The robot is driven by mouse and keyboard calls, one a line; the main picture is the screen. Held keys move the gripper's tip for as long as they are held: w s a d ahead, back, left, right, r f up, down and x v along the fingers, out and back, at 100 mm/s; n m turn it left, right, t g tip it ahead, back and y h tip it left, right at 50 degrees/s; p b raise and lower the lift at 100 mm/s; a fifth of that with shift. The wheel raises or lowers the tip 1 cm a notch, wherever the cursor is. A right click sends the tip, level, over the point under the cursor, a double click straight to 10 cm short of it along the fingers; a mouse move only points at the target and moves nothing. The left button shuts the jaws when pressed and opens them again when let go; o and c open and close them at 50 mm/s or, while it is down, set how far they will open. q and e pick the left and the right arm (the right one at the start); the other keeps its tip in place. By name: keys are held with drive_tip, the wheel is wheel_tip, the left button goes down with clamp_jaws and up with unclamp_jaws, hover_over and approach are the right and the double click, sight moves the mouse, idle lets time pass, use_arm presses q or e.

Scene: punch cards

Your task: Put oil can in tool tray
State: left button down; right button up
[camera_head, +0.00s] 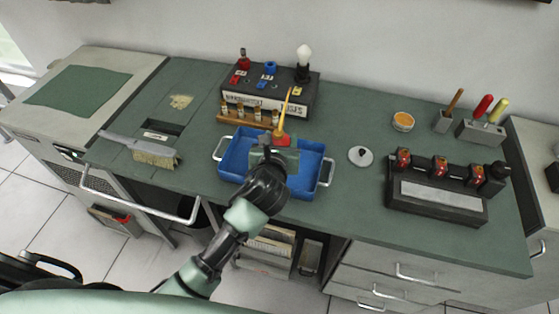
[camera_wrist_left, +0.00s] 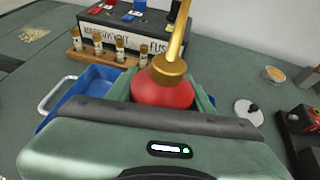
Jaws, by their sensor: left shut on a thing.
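The oil can has a red body and a long brass spout, and its spout (camera_head: 286,106) points up in the head view. My left gripper (camera_head: 279,142) is shut on the oil can, over the blue tool tray (camera_head: 234,157). In the left wrist view the can's red body (camera_wrist_left: 162,92) sits between the green fingers, and the spout runs up out of frame. The tray has a metal handle at each end. The can's base is hidden by my gripper, so I cannot tell whether it touches the tray floor. My right gripper is not in view.
Behind the tray stand a wooden rack of fuses (camera_head: 248,118) and a dark fuse box (camera_head: 265,92). A brush (camera_head: 155,154) lies to the left. A grey round lid (camera_head: 360,156) and a black switch box (camera_head: 437,192) are to the right.

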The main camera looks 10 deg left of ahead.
use_arm(q)
wheel_tip(320, 180, down, 9)
drive_tip(key=shift+d+f+b, duration=0.1)
drive_tip(key=shift+d+b, duration=0.05)
drive_tip(key=shift+b, duration=0.2)
drive_tip(key=shift+f, duration=0.1)
drive_tip(key=c, duration=0.6)
unclamp_jaws()
drive_tip(key=shift+s, duration=0.15)
drive_tip(key=v, duration=1.2)
drive_tip(key=shift+b, duration=0.35)
